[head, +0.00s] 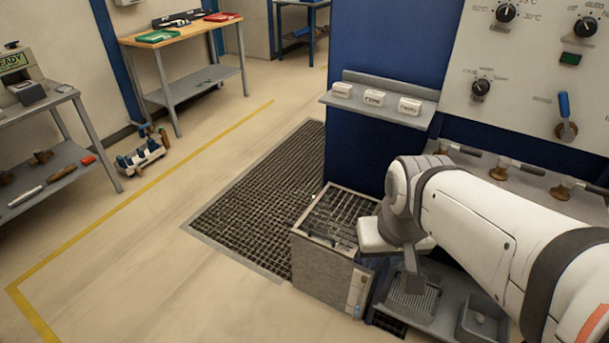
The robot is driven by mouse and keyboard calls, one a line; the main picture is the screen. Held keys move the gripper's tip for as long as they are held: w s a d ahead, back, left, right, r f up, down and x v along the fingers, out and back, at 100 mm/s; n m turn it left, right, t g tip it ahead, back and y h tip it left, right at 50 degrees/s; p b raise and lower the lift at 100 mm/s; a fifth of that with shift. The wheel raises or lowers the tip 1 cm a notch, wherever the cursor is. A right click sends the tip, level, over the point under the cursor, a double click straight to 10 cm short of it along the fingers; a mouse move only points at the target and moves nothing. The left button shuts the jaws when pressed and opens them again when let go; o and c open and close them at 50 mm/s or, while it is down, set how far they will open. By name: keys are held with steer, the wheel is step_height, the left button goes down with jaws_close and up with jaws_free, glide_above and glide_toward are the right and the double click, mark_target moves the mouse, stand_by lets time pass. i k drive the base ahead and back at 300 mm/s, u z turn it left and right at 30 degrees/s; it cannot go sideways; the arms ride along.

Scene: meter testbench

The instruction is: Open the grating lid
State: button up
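The grating lid (345,208) is a metal grid lying flat and closed on top of a grey box (322,272). The box stands on the floor at the foot of the blue cabinet. A short dark bar (318,238), possibly a handle, shows near the lid's front edge. My gripper (413,282) hangs at the end of my white arm, just right of the box. It points down over a grey lower shelf and appears apart from the lid. My wrist hides the lid's right corner. Only part of the fingers shows, so their opening is unclear.
A larger floor grating (262,200) lies left of the box. A control panel (535,70) with knobs and valves rises on the right, beside a small shelf (385,100) with white blocks. A ribbed tray (412,303) sits below my wrist.

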mark_target(295, 230)
steer(key=u, duration=0.1)
steer(key=i, duration=0.9)
